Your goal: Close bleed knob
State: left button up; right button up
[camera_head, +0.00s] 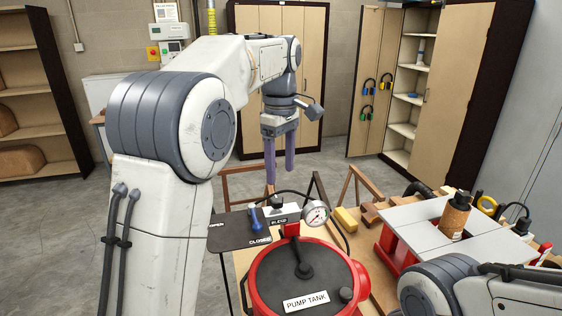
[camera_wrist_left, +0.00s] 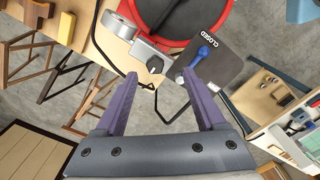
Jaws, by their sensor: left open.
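The black bleed knob (camera_head: 277,203) sits on a small grey block behind the pump tank (camera_head: 256,283), with a BLEED label (camera_head: 280,220) in front. In the left wrist view the knob (camera_wrist_left: 155,64) shows between the fingertips, farther from the camera. My left gripper (camera_head: 280,179) points down above the knob, open and empty. A blue lever (camera_head: 255,219) stands on a dark plate (camera_head: 228,234) marked OPEN and CLOSED. In the left wrist view the blue lever (camera_wrist_left: 201,53) appears near the right-hand fingertip; I cannot tell their gap. My right gripper is out of view.
A pressure gauge (camera_head: 315,213) stands right of the knob, with a black hose arching around it. Right on the bench are a yellow block (camera_head: 346,219), a red-based machine with a grey top (camera_head: 410,228) and a brown bottle (camera_head: 454,216). Cabinets stand behind.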

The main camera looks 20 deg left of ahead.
aim_at(276, 198)
pick_arm(q)
jog(key=shift+n, duration=0.5)
jog(key=f, duration=0.3)
jog(key=w+a+f, duration=0.1)
jog(key=f, duration=0.2)
jog(key=f+p, duration=0.1)
jog(key=f, duration=0.2)
jog(key=shift+w+a, duration=0.3)
jog(key=shift+a, duration=0.05)
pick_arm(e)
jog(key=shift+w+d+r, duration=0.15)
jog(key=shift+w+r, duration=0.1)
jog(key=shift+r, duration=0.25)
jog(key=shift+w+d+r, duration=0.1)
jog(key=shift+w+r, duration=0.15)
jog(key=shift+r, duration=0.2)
pick_arm(q)
grip_shut()
